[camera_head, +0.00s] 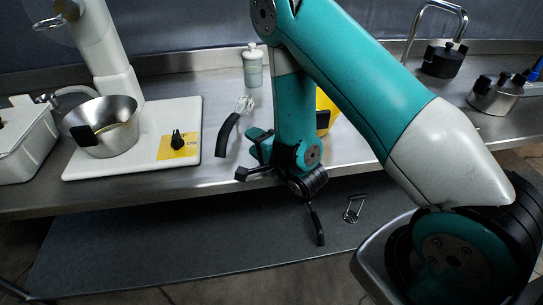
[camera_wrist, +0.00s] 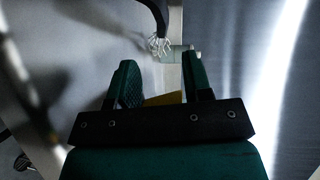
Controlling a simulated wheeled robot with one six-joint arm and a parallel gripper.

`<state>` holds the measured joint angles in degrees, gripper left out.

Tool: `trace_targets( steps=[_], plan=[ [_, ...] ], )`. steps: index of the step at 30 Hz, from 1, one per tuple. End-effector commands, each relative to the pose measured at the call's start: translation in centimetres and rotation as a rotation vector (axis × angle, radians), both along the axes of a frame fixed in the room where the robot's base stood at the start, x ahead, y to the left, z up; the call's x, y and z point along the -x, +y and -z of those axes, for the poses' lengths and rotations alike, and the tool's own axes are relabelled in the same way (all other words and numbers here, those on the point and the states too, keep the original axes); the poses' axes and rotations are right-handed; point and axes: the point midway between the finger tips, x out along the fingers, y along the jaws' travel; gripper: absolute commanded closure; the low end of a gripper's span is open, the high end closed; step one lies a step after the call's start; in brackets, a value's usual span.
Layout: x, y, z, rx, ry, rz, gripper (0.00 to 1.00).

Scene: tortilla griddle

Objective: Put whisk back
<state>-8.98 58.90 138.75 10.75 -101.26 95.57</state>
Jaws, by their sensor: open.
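The whisk (camera_head: 229,130) has a curved black handle and a pale wire head. In the head view it is on the steel counter, just right of the white base, with its wires toward the back. Its wire head (camera_wrist: 160,45) shows at the top of the wrist view, just beyond the gap between my fingertips. My gripper (camera_wrist: 160,62) is open and empty, with the whisk outside its jaws. In the head view my gripper (camera_head: 250,156) is near the counter's front edge, to the right of the whisk handle. My arm hides part of the counter.
A steel bowl (camera_head: 104,127) sits on the white machine base (camera_head: 130,165) at left. A pale jar (camera_head: 253,66) stands behind the whisk. A yellow thing (camera_head: 322,103) is partly behind my arm. A wire utensil (camera_head: 353,209) lies on the lower shelf (camera_head: 180,245). Dark-lidded pots (camera_head: 497,96) are at right.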

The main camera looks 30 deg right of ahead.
Motion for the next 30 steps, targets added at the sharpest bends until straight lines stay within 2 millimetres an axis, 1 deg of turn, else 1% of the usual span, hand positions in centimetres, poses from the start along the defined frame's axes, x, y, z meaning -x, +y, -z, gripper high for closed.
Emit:
trace_targets(
  steps=[1, 3, 5, 8, 11, 14, 15, 17, 18, 20, 21, 24, 27, 30],
  plan=[
    [-0.8, 0.2, -1.4, 0.056, 0.032, 0.011, 0.55],
    [-1.3, 0.7, -2.7, 0.156, 0.119, 0.009, 0.55],
    [-1.3, 1.4, -3.8, 0.24, 0.2, -0.019, 0.55],
    [-0.2, 3.0, -5.9, 0.383, 0.324, -0.116, 0.55],
    [2.3, 5.0, -8.2, 0.522, 0.426, -0.281, 0.55],
    [6.0, 7.1, -10.7, 0.665, 0.491, -0.501, 0.55],
    [7.8, 7.8, -11.8, 0.725, 0.505, -0.602, 0.55],
    [10.8, 8.8, -13.4, 0.816, 0.51, -0.762, 0.55],
    [12.8, 9.2, -14.5, 0.875, 0.505, -0.87, 0.55],
    [16.0, 9.6, -15.9, 0.963, 0.488, -1.029, 0.55],
    [17.9, 9.7, -16.7, 1.017, 0.472, -1.128, 0.55],
    [22.0, 9.4, -18.2, 1.128, 0.426, -1.335, 0.55],
    [24.7, 9.0, -19.1, 1.201, 0.39, -1.471, 0.55],
    [26.0, 8.6, -19.4, 1.232, 0.373, -1.537, 0.55]
  ],
)
